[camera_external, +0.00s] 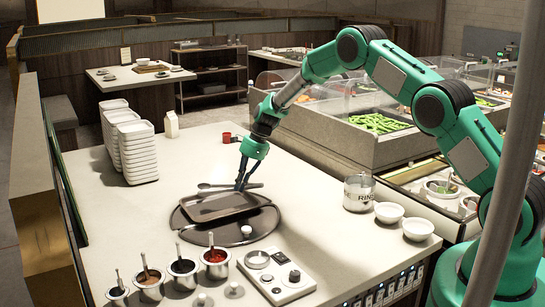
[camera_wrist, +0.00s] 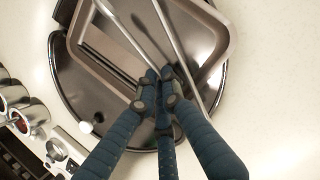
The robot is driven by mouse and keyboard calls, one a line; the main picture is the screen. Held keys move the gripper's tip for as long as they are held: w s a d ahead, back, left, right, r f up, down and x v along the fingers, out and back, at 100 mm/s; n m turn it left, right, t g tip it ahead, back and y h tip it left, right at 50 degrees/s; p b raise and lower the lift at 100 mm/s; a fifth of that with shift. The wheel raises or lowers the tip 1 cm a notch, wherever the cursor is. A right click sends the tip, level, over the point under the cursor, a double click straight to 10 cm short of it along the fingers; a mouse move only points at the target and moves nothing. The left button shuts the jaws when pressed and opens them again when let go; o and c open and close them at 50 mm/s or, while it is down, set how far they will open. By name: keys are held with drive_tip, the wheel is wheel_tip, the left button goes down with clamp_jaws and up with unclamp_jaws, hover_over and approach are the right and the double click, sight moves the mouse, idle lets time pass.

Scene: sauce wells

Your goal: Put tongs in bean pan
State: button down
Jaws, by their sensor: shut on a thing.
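My gripper (camera_external: 242,185) is low over a dark tray on the counter, pointing down. In the wrist view its blue fingers (camera_wrist: 163,85) are closed together around the thin metal tongs (camera_wrist: 172,38), whose slim arms run up past the tray's edge. In the external view the tongs (camera_external: 216,186) show as a slender dark shape lying level beside the fingertips, above the far side of the tray. I cannot tell whether they touch it. The pan of green beans (camera_external: 378,123) sits in the serving counter at the back right, away from my gripper.
The dark tray (camera_external: 200,220) rests on a round dark plate (camera_external: 265,228). Stacked white dishes (camera_external: 136,150) stand left, sauce wells (camera_external: 183,272) and a control panel (camera_external: 278,276) in front. A RINSE container (camera_external: 358,193) and white bowls (camera_external: 418,229) stand right. Glass covers part of the serving counter.

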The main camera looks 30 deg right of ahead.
drive_tip(key=shift+s+d+r, duration=0.1)
drive_tip(key=shift+s+d, duration=0.05)
drive_tip(key=shift+s, duration=0.5)
drive_tip(key=shift+s+d+r, duration=0.1)
drive_tip(key=shift+s, duration=0.5)
drive_tip(key=shift+s, duration=0.1)
